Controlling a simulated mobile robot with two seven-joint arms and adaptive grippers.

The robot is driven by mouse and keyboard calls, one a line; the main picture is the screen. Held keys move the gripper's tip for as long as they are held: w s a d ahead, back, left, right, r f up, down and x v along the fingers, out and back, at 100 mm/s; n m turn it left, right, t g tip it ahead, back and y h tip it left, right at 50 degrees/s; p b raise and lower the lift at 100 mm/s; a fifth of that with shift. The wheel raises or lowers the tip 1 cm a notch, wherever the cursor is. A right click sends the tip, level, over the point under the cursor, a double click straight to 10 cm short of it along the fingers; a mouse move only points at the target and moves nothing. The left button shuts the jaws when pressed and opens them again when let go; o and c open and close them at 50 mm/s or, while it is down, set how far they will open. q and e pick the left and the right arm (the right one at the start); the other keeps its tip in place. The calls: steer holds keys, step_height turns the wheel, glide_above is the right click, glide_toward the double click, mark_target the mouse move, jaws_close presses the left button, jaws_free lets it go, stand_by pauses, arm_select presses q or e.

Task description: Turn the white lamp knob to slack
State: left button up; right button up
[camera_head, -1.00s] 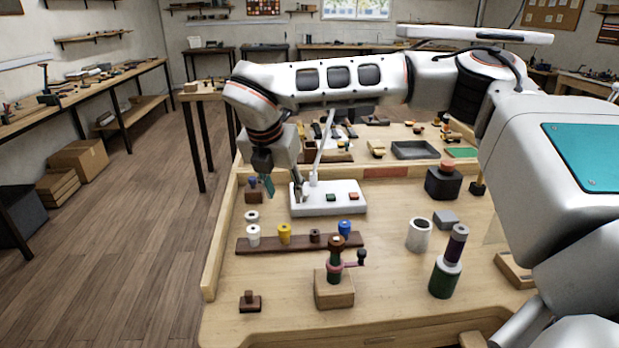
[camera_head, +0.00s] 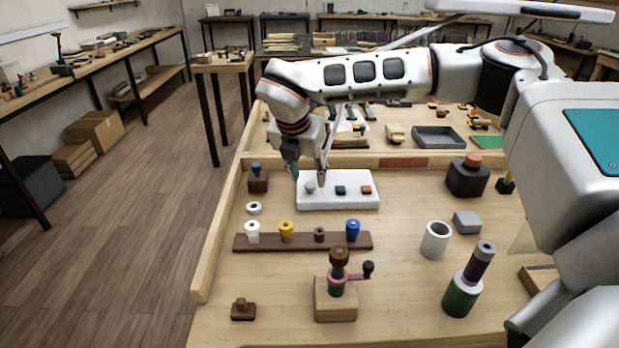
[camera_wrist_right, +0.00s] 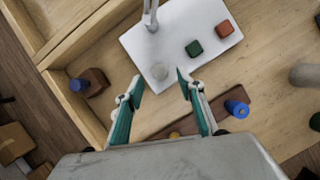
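The white lamp base (camera_head: 352,203) lies on the workbench, with a thin lamp post (camera_head: 328,150) rising at its back. Its round pale knob (camera_head: 309,187) is at the left end; a green button (camera_head: 340,190) and a red button (camera_head: 366,190) are to its right. My right gripper (camera_head: 308,177) is over the left end of the base. In the right wrist view my right gripper (camera_wrist_right: 160,78) is open, and the knob (camera_wrist_right: 159,71) shows between its fingertips. The fingers look apart from the knob. My left gripper is out of view.
A brown block with a blue top (camera_head: 258,179) stands left of the lamp. A dark strip (camera_head: 268,243) with several coloured pegs lies in front. A black box with a red button (camera_head: 467,178) is to the right. A low wooden ledge (camera_head: 248,161) runs behind.

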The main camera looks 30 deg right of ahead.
mark_target(311, 188)
steer(key=shift+w+d+f, duration=0.2)
steer(key=shift+d+f, duration=0.05)
steer(key=shift+f, duration=0.35)
steer(key=shift+x, duration=0.75)
jaws_close()
